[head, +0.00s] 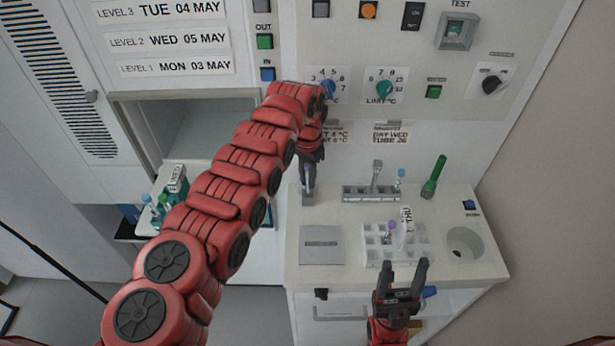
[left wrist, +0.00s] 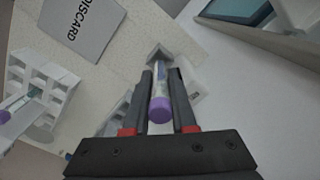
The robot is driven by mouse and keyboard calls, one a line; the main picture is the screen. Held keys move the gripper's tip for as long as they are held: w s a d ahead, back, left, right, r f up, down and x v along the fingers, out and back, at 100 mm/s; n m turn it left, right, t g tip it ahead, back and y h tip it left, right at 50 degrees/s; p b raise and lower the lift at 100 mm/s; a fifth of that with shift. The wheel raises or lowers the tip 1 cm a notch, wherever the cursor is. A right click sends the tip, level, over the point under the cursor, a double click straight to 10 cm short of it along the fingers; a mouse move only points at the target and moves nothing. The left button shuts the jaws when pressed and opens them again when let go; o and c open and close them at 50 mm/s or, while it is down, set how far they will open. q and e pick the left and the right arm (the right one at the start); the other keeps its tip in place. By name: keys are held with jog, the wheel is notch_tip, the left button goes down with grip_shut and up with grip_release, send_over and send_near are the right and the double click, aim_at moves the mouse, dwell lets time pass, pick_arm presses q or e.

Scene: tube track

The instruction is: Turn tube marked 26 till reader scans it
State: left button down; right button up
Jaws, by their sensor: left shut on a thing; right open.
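My left gripper (head: 308,178) reaches down to the back left of the white counter. In the left wrist view its fingers (left wrist: 160,105) are shut on a tube with a purple cap (left wrist: 160,109). The tube's lower end is at a small grey holder (left wrist: 160,53); I cannot tell whether it is seated in it. No number is readable on the tube. A grey stand (head: 308,198) shows below the left gripper in the head view. A printed note (head: 391,136) on the panel reads "DAY WED TUBE 26". My right gripper (head: 400,285) is open and empty, in front of the counter's front edge.
A white rack (head: 378,256) holds a purple-capped tube (head: 391,227) and a "THU" tag (head: 407,226). A square "DISCARD" plate (left wrist: 78,28) and a round opening (head: 465,243) flank the rack.

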pick_arm(q)
jog(key=shift+f+b, duration=0.6)
jog(key=shift+b, duration=0.05)
jog(key=shift+f, duration=0.2)
jog(key=shift+f+b, duration=0.45)
jog(key=shift+b, duration=0.15)
jog(key=c, duration=0.7)
grip_release()
jog(key=shift+r, duration=0.1)
jog(key=shift+o, duration=0.2)
jog(key=shift+w+a+r, duration=0.1)
jog(key=shift+a, duration=0.05)
